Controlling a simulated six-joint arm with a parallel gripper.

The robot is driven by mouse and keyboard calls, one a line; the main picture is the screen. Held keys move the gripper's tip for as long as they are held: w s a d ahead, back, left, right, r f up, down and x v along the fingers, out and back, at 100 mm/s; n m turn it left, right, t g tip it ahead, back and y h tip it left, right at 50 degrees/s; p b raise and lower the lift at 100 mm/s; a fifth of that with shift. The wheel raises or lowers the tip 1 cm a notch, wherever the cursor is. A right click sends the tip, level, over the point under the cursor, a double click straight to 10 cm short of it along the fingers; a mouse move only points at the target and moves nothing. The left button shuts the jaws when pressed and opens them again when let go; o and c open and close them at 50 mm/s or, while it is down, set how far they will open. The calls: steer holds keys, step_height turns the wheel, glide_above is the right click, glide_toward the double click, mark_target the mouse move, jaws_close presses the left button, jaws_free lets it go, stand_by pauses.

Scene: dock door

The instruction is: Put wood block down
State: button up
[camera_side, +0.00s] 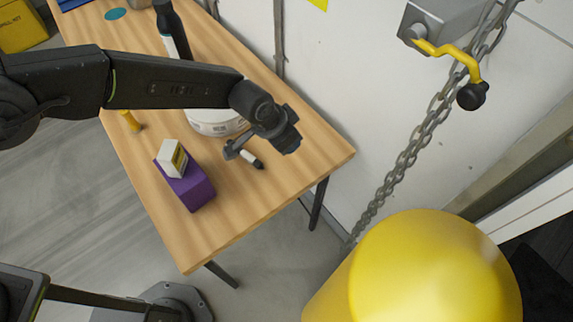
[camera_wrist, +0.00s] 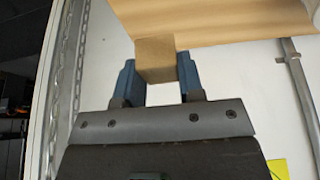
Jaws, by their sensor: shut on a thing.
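The wood block (camera_wrist: 155,58) is a plain brown block between the two blue-grey fingertips of my gripper (camera_wrist: 156,72) in the wrist view. My gripper is shut on it. In the side view my gripper (camera_side: 236,149) is over the right part of the wooden table (camera_side: 225,215). I cannot make out the block there; the gripper seems to hide it. The table top also shows at the top of the wrist view (camera_wrist: 225,20), beyond the block. The gap between block and table is hard to judge.
A purple block (camera_side: 190,190) with a small white-and-yellow box (camera_side: 172,158) on it stands left of my gripper. A marker (camera_side: 251,159) and a white round thing (camera_side: 215,123) are close by. A chain (camera_side: 410,150) and yellow bollard (camera_side: 430,270) are right. The table's front is clear.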

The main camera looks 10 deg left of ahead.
mark_target(290, 166)
step_height(290, 166, down, 10)
steer(key=shift+r, duration=0.25)
stand_by(0.3)
steer(key=shift+f, duration=0.2)
steer(key=o, duration=0.9)
steer(key=shift+s+r, duration=0.1)
steer(key=shift+r, duration=0.45)
steer(key=v, duration=1.1)
steer(key=shift+a+r, duration=0.1)
steer(key=shift+r, duration=0.05)
